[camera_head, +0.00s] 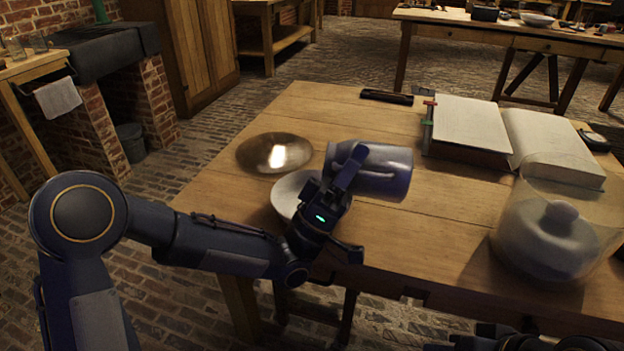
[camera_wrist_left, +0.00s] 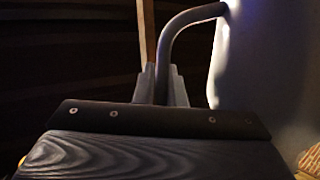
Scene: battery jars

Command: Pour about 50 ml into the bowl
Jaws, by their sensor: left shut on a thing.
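A grey-blue jug (camera_head: 385,172) is held in the air, tipped over nearly onto its side, above and right of a pale bowl (camera_head: 285,190). My left gripper (camera_head: 345,172) is shut on the jug's handle; the left wrist view shows the curved grey handle (camera_wrist_left: 185,25) between the fingers, with the jug's wall (camera_wrist_left: 265,75) to the right. The arm and gripper cover the bowl's right and front parts. I see no stream of liquid, and the bowl's contents are hard to make out. Only a dark part of my right arm (camera_head: 530,341) shows at the bottom edge.
A shiny metal dish (camera_head: 262,150) lies behind the bowl. A large glass jar (camera_head: 545,235) with a grey piece inside stands at the right. An open book (camera_head: 475,125) and a dark bar (camera_head: 387,97) lie at the back. The wooden table's (camera_head: 440,245) front middle is clear.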

